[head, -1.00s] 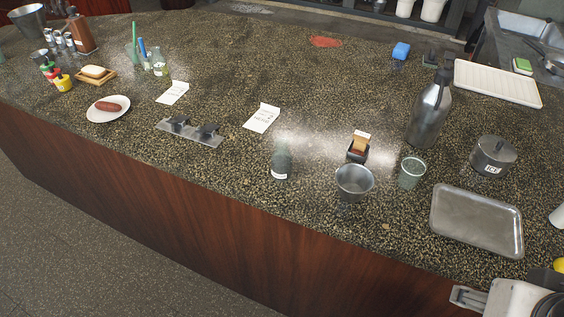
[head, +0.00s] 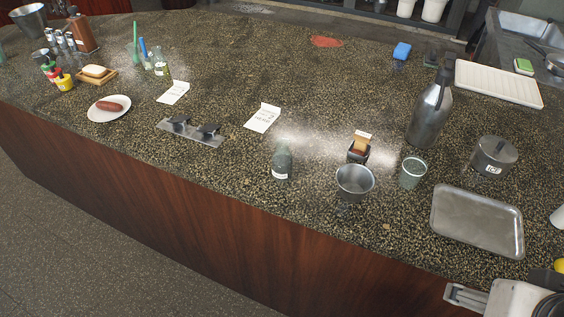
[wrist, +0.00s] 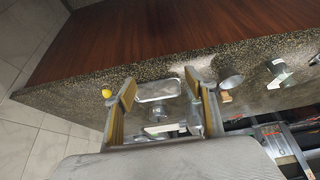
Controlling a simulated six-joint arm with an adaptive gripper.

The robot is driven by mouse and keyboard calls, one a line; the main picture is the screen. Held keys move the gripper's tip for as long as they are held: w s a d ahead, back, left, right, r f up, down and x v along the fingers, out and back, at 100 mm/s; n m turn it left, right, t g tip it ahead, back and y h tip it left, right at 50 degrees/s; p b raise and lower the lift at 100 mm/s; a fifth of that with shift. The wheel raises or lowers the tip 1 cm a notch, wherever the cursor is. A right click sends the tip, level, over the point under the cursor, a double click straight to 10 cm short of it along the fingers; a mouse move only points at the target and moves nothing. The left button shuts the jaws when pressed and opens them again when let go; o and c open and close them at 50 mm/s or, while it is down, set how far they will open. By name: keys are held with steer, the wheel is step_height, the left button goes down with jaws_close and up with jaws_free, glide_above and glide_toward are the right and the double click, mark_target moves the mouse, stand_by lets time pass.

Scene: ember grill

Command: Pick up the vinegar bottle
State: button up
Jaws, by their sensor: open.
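A small clear glass bottle (head: 282,163) with a white label stands upright near the counter's front edge in the head view; its label cannot be read. Another clear bottle (head: 160,67) with a pale label stands far left beside the green and blue items. Which one holds vinegar I cannot tell. My gripper (wrist: 160,82) is open and empty in the wrist view, its two yellow-padded fingers spread wide with the metal tray between them in the picture. In the head view, part of my gripper shows at the bottom right, well apart from both bottles.
A metal cup (head: 354,181), a glass (head: 412,172) and a small dark holder (head: 357,154) stand right of the nearer bottle. A metal tray (head: 478,222), lidded pot (head: 493,155) and tall steel flask (head: 431,112) are farther right.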

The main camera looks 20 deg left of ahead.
steer(key=w+a+f+n+t+y, duration=0.1)
steer(key=w+a+n+t, duration=0.3)
steer(key=w, duration=0.7)
steer(key=w+a+f+n+y, duration=0.1)
steer(key=w+a+f, duration=0.1)
steer(key=w+a, duration=0.7)
steer(key=n+g+y, duration=0.2)
steer(key=n+y, duration=0.4)
steer(key=y, duration=0.3)
glide_toward(288, 169)
steer(key=w+a, duration=0.1)
steer(key=w+f, duration=0.1)
steer(key=w+a, duration=0.1)
steer(key=shift+w+a+f, duration=0.2)
steer(key=shift+a+f, duration=0.1)
steer(key=shift+f, duration=0.05)
steer(key=shift+s+a+f+n+y, duration=0.2)
steer(key=shift+s+a+n+y, duration=0.15)
steer(key=shift+a, duration=0.2)
steer(key=shift+x, duration=1.3)
